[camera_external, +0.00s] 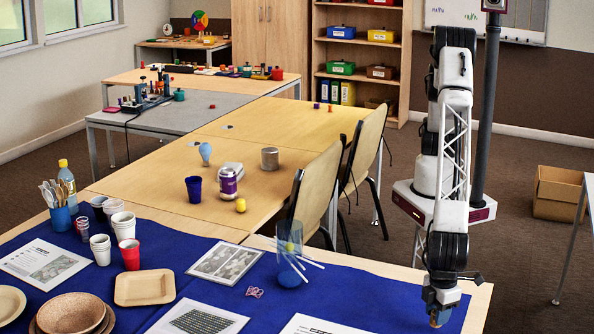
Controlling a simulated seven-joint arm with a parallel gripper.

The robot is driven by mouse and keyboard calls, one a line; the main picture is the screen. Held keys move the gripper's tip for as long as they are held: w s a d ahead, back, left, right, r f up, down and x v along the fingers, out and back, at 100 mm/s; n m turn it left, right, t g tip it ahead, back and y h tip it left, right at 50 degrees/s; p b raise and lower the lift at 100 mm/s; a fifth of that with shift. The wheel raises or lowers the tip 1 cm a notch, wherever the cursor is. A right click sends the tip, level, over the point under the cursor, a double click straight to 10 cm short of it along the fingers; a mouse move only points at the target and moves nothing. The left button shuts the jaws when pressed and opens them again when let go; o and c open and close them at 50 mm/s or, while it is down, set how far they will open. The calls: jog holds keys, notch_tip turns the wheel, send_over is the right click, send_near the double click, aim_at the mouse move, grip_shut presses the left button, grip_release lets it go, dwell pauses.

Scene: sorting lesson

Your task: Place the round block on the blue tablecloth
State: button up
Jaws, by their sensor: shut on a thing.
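The blue tablecloth (258,297) covers the near table and runs to the right, under my gripper. My gripper (439,308) points down over the cloth's right end, near the table's right edge. Another small yellow rounded thing (240,205) sits on the bare wooden table beyond the cloth.
A clear blue-tinted cup with straws (290,262) and printed sheets (226,263) lie left of my gripper. Paper cups (123,225), a red cup (130,254), bowls (70,314) and a tan plate (145,288) fill the left. Chairs (316,187) stand beside the table behind.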

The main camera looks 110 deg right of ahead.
jog(key=shift+f, duration=1.05)
jog(key=shift+f, duration=0.15)
jog(key=o, duration=0.9)
jog(key=shift+r, duration=0.2)
notch_tip(320, 180, up, 12)
dwell(0.6)
